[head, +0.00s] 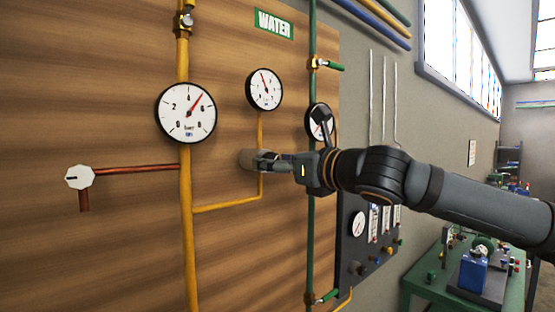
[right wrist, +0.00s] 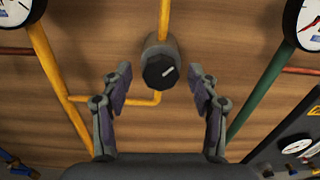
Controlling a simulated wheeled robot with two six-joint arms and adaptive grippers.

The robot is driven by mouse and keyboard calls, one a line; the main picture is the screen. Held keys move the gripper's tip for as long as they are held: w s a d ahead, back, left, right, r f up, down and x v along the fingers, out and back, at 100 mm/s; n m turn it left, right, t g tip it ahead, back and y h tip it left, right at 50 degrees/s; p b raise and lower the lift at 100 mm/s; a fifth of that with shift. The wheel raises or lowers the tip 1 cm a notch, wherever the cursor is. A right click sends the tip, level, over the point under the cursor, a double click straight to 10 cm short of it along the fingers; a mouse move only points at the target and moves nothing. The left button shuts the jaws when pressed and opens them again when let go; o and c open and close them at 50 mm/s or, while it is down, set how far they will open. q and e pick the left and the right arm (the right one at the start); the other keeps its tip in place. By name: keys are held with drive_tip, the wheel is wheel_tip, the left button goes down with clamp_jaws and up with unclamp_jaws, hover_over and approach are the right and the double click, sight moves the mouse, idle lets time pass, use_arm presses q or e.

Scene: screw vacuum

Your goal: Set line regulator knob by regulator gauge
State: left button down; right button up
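The regulator knob (right wrist: 158,72) is a dark round knob with a white mark, set on a grey cylindrical body on a yellow pipe. In the head view, the grey body (head: 246,159) shows at the gripper's tip, partly hidden by it. A white round gauge (head: 264,89) sits above it on the same pipe, its needle pointing up and slightly left. My right gripper (head: 266,162) is in front of the knob. In the right wrist view its fingers (right wrist: 160,88) are spread, one either side of the knob, with gaps. My left gripper is not in view.
A larger bar gauge (head: 186,113) is at left, its needle between 4 and 6. A white octagonal handle (head: 79,177) is on a copper pipe (head: 135,169). A green pipe (head: 311,240) runs behind my right arm. A green table (head: 420,282) stands at lower right.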

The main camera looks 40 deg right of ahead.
drive_tip(key=shift+w, duration=0.1)
drive_tip(key=c, duration=1.1)
use_arm(q)
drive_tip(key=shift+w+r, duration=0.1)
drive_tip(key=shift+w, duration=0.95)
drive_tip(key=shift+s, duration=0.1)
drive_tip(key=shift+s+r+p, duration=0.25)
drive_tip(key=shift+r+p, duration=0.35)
drive_tip(key=shift+p, duration=0.05)
use_arm(e)
drive_tip(key=m, duration=2.6)
drive_tip(key=shift+f, duration=0.2)
